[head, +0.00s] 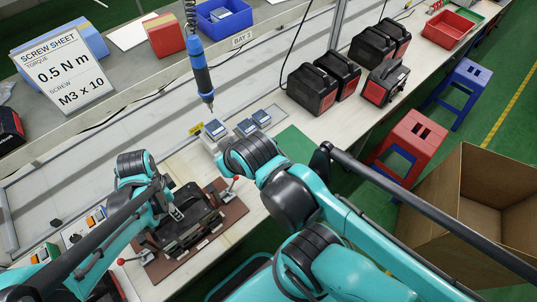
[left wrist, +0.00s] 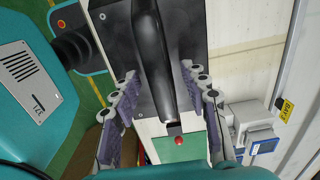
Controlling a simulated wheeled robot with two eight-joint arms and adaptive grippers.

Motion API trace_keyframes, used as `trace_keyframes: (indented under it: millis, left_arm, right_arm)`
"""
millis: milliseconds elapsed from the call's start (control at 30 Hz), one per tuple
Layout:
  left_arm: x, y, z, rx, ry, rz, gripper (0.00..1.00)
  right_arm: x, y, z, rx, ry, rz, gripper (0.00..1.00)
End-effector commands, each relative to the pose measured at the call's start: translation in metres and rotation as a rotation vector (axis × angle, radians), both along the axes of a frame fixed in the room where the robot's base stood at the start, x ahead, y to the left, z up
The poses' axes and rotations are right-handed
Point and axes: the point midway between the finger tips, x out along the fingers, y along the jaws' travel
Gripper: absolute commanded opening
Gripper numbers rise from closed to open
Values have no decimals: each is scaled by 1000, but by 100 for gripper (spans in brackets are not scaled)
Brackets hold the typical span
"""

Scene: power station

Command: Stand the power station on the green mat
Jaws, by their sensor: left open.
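The black power station (head: 193,226) sits in a fixture on a brown base plate (head: 232,208) at the front of the bench. Its long black handle (left wrist: 150,50) runs up the left wrist view. My left gripper (head: 175,210) is over it; in the left wrist view its open fingers (left wrist: 158,75) stand apart on both sides of the handle. I cannot tell whether they touch it. The green mat (head: 294,146) lies bare on the bench to the right, partly hidden by my right arm; it also shows in the left wrist view (left wrist: 180,148). My right gripper is not visible.
Red-knobbed clamp levers (head: 234,181) flank the fixture. Small grey-blue devices (head: 247,127) stand behind the mat, beneath a hanging blue screwdriver (head: 201,78). Several black-and-red power stations (head: 312,90) stand farther right. A stool (head: 411,139) and cardboard box (head: 470,205) are on the floor.

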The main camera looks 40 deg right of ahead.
Motion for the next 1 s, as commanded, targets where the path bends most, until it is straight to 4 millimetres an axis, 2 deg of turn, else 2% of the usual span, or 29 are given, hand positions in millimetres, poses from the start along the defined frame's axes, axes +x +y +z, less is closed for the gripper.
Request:
trace_keyframes:
  millis: [100,167,267,300,567,1000]
  left_arm:
    - [0,0,1,0,0,0,45]
    - [0,0,1,0,0,0,32]
    - [0,0,1,0,0,0,5]
    - [0,0,1,0,0,0,0]
    - [0,0,2,0,0,0,0]
    - [0,0,28,0,0,0,0]
  right_arm:
    - [0,0,1,0,0,0,0]
    - [0,0,1,0,0,0,0]
    - [0,0,1,0,0,0,0]
    - [0,0,1,0,0,0,0]
    - [0,0,2,0,0,0,0]
    - [0,0,22,0,0,0,0]
